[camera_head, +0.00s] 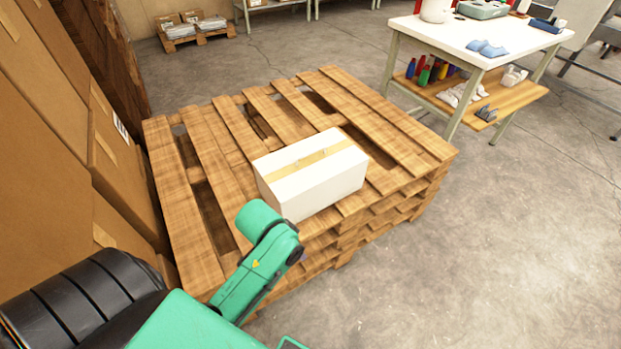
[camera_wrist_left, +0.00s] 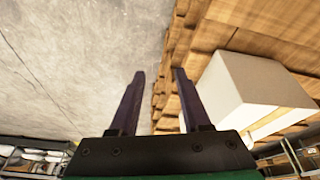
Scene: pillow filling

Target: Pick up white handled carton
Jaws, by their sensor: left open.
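The white carton (camera_head: 312,185) sits upright on top of a stack of wooden pallets (camera_head: 215,150), near its front edge. The carton also shows at the right of the left wrist view (camera_wrist_left: 255,85). My left gripper (camera_wrist_left: 160,73) is open, with two dark fingers apart and nothing between them. It is beside the carton and not touching it. In the head view my green left arm reaches toward the carton's near side, but the fingers are not visible. My right gripper is not in view.
Tall brown cardboard boxes (camera_head: 60,130) stand close along the left. A white-topped workbench (camera_head: 480,48) with bottles and cloths is at the back right. A small pallet (camera_head: 196,38) with stacked goods lies far back. The concrete floor at right is clear.

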